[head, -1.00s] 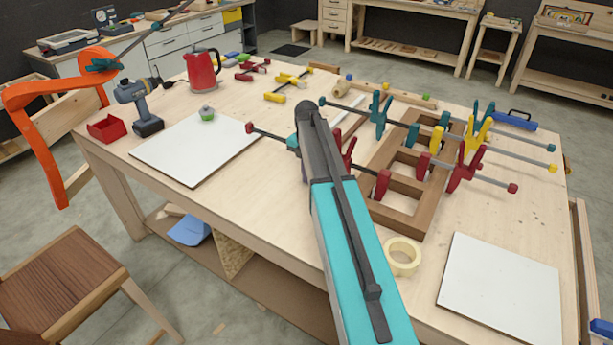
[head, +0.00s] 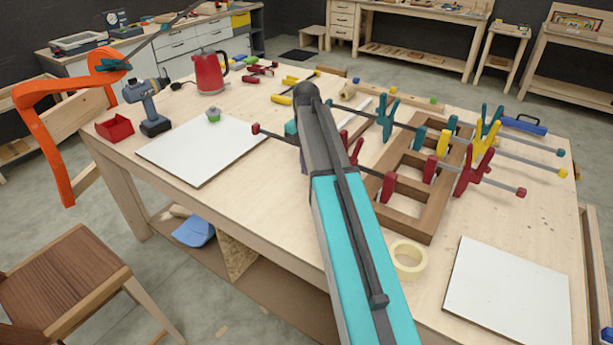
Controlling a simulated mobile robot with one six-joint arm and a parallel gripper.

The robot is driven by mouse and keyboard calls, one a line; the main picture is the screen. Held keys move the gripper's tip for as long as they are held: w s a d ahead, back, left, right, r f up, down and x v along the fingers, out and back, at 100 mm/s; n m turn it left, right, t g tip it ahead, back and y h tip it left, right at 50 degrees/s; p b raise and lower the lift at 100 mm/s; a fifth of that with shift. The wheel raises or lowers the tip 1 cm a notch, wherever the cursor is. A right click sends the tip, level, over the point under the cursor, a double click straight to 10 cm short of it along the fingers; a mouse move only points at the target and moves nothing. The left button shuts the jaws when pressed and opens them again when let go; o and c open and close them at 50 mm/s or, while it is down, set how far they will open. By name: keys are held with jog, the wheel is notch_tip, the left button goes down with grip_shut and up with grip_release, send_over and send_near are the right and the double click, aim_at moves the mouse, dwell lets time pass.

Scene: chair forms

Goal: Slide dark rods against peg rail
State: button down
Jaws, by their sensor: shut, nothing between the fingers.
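A light wooden rail with small coloured pegs (head: 410,97), which looks like the peg rail, lies along the back of the workbench (head: 265,215). I cannot make out any loose dark rods; my arm covers part of the bench. My arm, turquoise with a dark grey link, reaches up the middle of the picture over the bench. My gripper is hidden behind the arm, so its place relative to the rail does not show.
A brown wooden frame (head: 412,222) held by several coloured clamps fills the bench's right middle. A tape roll (head: 408,260) and white board (head: 508,290) lie in front. Another white board (head: 195,150), drill (head: 150,105) and red kettle (head: 209,72) are left. A chair (head: 65,280) stands front left.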

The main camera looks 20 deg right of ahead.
jog(key=shift+r, duration=1.4)
